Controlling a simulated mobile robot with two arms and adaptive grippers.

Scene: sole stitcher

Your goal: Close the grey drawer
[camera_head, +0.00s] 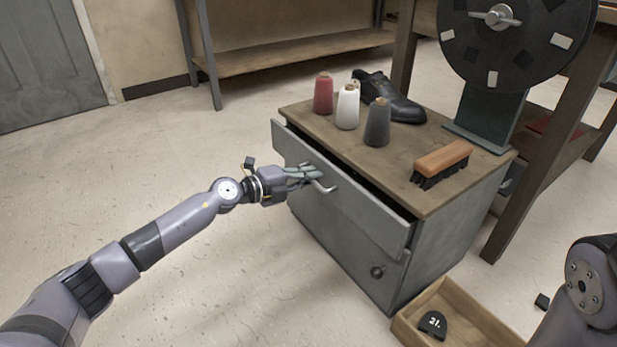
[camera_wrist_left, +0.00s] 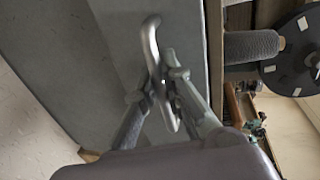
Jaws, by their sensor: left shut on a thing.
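The grey drawer (camera_head: 349,193) is at the top of a grey cabinet with a wooden top. It stands partly open, with a dark gap behind its front. Its front also shows in the left wrist view (camera_wrist_left: 120,40). A curved metal handle (camera_head: 322,186) is on the drawer front; it crosses the left wrist view (camera_wrist_left: 153,50). My left gripper (camera_head: 312,172) is at the drawer front, shut on the handle. In the left wrist view its fingers (camera_wrist_left: 164,85) lie on both sides of the handle. My right gripper is not in view.
On the cabinet top (camera_head: 330,130) stand red (camera_head: 323,94), white (camera_head: 347,108) and dark grey (camera_head: 377,122) thread cones, a black shoe (camera_head: 395,100) and a brush (camera_head: 441,162). A wooden tray (camera_head: 470,303) sits on the floor by the cabinet. The floor at left is clear.

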